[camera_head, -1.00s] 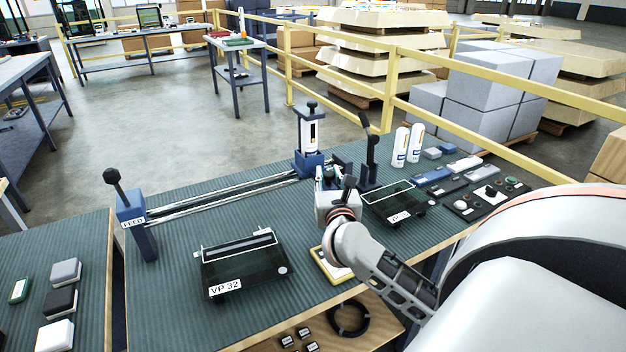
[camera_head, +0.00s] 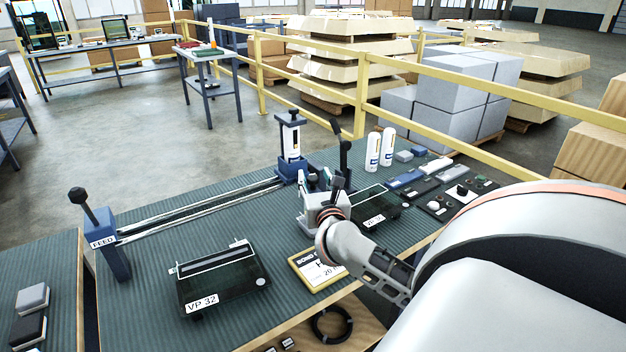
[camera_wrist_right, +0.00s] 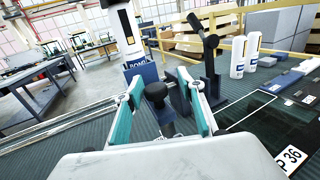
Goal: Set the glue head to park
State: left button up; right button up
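The glue head (camera_head: 291,165) is a blue block with a white cartridge, at the far right end of two metal rails (camera_head: 205,207). It also shows in the right wrist view (camera_wrist_right: 140,70), where its lettering is partly covered. My right gripper (camera_head: 312,182) is just in front of it in the head view. In the right wrist view its teal-padded fingers (camera_wrist_right: 160,100) are apart, with a black knob (camera_wrist_right: 155,94) between them. I cannot tell whether they touch the knob. A blue post labelled FEED (camera_head: 108,245), with a black-knobbed lever, stands at the left rail end. My left gripper is out of view.
A black lever (camera_head: 342,150) stands right of the glue head, with white bottles (camera_head: 380,150) beyond. Panel VP 32 (camera_head: 222,280) lies in front of the rails; another panel (camera_head: 372,208) lies right of my gripper. A yellow-framed card (camera_head: 318,272) lies near the front edge.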

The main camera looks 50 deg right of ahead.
jog(key=shift+a, duration=0.15)
jog(key=shift+s+a+f, duration=0.2)
jog(key=shift+s+a, duration=0.15)
jog(key=shift+s, duration=0.05)
jog(key=v, duration=1.1)
jog(key=shift+r, duration=0.15)
jog(key=shift+d, duration=0.1)
